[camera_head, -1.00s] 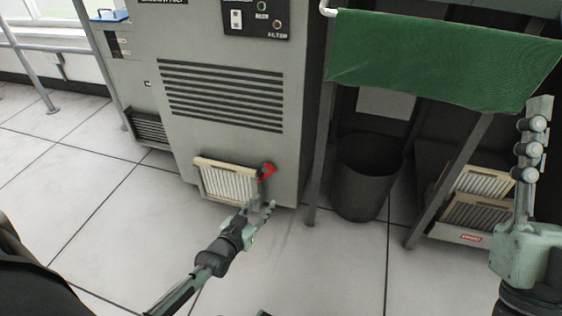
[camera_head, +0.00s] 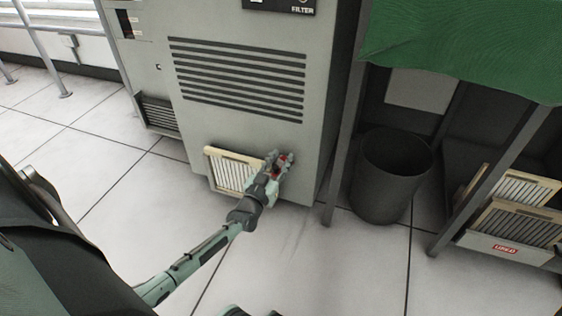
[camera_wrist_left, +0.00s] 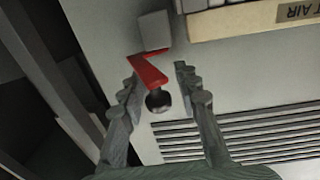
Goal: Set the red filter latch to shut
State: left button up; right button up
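The red filter latch (camera_head: 284,158) is on the lower front of the grey cabinet, beside the cream-framed filter (camera_head: 216,168). In the left wrist view the latch (camera_wrist_left: 148,73) is a bent red lever with a dark round pivot at one end and a grey block near the other. My left gripper (camera_head: 281,160) is at the latch and partly hides it. In the left wrist view the left gripper's fingers (camera_wrist_left: 157,76) are apart, one on each side of the lever; contact is unclear.
The grey cabinet (camera_head: 240,124) has dark vent slots above the filter. A dark bin (camera_head: 392,185) and a bench with a green cloth (camera_head: 465,45) stand to the right. Spare filters (camera_head: 515,220) sit in a tray below. The floor in front is clear.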

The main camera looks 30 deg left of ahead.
pick_arm(q)
jog(key=shift+w, duration=0.25)
jog(key=shift+c, duration=0.3)
grip_shut()
